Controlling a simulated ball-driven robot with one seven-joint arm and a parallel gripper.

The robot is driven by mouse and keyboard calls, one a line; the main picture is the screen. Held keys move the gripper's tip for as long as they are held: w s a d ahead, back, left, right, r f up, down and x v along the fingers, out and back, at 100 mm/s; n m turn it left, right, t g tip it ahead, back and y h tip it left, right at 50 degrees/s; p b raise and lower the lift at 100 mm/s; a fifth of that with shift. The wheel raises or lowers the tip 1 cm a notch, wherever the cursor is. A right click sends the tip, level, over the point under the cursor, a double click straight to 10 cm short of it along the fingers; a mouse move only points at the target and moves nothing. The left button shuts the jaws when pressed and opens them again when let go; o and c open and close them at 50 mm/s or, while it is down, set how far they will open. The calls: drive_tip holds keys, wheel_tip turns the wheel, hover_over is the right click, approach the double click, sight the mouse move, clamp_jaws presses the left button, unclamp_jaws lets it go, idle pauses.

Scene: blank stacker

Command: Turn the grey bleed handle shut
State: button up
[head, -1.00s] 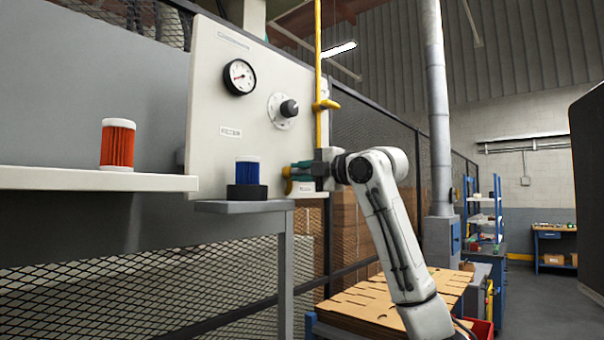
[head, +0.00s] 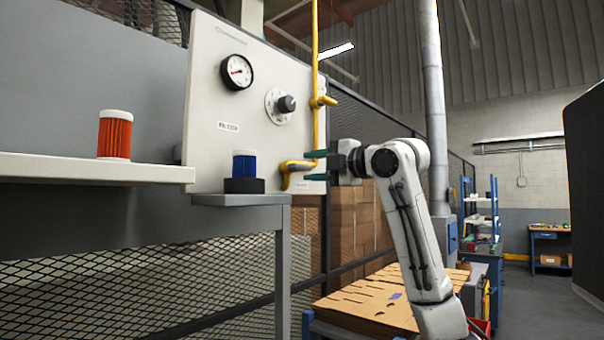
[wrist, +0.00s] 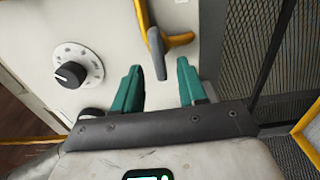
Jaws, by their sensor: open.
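In the wrist view, a short dark grey handle (wrist: 157,58) hangs from the yellow pipework, beside a yellow lever (wrist: 181,40). It lies just beyond my fingertips, roughly between their lines, and appears apart from them. I cannot make out the grey handle in the head view. My gripper (head: 315,166) is open, with two teal fingers one above the other, at the right edge of the white panel (head: 205,110). The fingertips are close to the lower yellow fitting (head: 286,178); I cannot tell whether they touch it. My gripper also shows in the wrist view (wrist: 162,75), empty.
The panel carries a gauge (head: 237,72) and a black knob (head: 287,104). A blue filter (head: 244,166) stands in a dark cup on a small shelf. An orange filter (head: 115,136) stands on the left ledge. Mesh fencing (wrist: 268,50) borders the panel.

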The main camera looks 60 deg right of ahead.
drive_tip(key=b+v, duration=0.1)
drive_tip(key=v, duration=0.5)
drive_tip(key=shift+f, duration=0.1)
idle(0.4)
